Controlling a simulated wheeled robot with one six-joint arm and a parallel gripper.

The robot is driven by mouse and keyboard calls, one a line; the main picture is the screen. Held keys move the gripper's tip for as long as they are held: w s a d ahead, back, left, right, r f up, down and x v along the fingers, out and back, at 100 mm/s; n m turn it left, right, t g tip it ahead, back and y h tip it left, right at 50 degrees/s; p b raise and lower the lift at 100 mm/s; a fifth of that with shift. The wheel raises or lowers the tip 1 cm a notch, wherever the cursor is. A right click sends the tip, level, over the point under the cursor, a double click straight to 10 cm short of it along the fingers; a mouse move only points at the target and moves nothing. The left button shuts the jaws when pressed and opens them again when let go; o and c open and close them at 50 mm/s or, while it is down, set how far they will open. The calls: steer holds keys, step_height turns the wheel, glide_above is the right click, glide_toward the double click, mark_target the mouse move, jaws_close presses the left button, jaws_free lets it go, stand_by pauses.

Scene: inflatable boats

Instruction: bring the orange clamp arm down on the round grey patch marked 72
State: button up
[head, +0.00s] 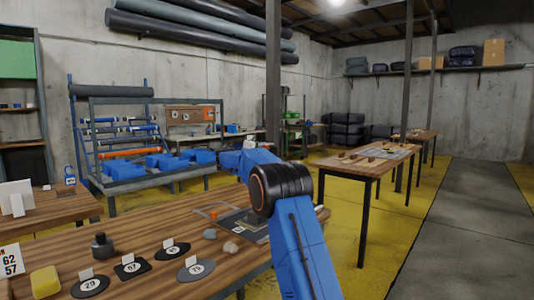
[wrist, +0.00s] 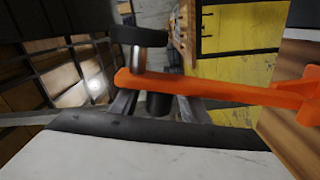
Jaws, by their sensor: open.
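The orange clamp arm (wrist: 225,88) crosses the wrist view as a long bar, with a black round pad (wrist: 138,35) at its left end and a black cylinder (wrist: 158,104) below it. My gripper (wrist: 155,98) is open, its two grey fingers on either side of that cylinder. I cannot tell whether they touch it. A small orange piece (head: 212,213) shows on the table in the head view; my arm hides my gripper there. A grey oval patch (head: 195,269) lies at the table front; its number is too small to read surely. No patch is clear in the wrist view.
The wooden table (head: 140,240) also holds dark numbered patches (head: 90,286), a dark bottle (head: 102,245), a yellow block (head: 45,281) and grey stones (head: 230,247). A blue rack (head: 150,150) stands behind, another table (head: 360,165) at right. The grey aisle (head: 460,220) is clear.

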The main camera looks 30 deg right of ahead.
jaws_close()
steer(key=s+d+f+m, duration=0.4)
steer(key=s+f+m, duration=0.4)
steer(key=s, duration=0.4)
steer(key=shift+d+f+m, duration=0.2)
steer(key=shift+f+m, duration=0.1)
steer(key=shift+m, duration=0.2)
stand_by(0.4)
